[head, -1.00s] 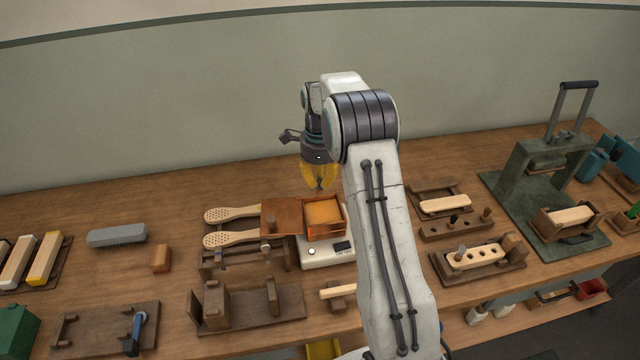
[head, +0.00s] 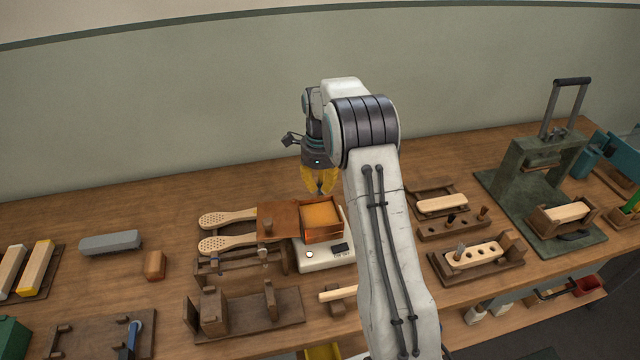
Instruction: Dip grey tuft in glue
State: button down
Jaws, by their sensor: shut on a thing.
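The glue pot (head: 322,236) is a square box with glowing orange glue, standing on a white heater (head: 318,262) with a dial and a dark display. My gripper (head: 321,190) has yellow fingers pointing down, just above and behind the pot's far edge in the picture. The fingers are closed on the grey tuft, which is too small and covered to make out clearly. A dark tuft (head: 451,218) and a brown tuft (head: 484,211) stand in a rack (head: 440,230).
A brown flap (head: 280,222) and paddle brushes (head: 228,218) lie left of the pot. A wooden jig (head: 245,312) stands in front. A green press (head: 540,165) stands at right. My arm hides the bench right of the heater. The bench behind the paddles is clear.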

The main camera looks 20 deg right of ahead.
aim_at(320, 198)
jog(key=shift+f+b, duration=2.2)
jog(key=shift+f, duration=1.15)
jog(key=shift+r, duration=0.15)
jog(key=shift+r+p, duration=2.95)
jog(key=shift+r, duration=0.7)
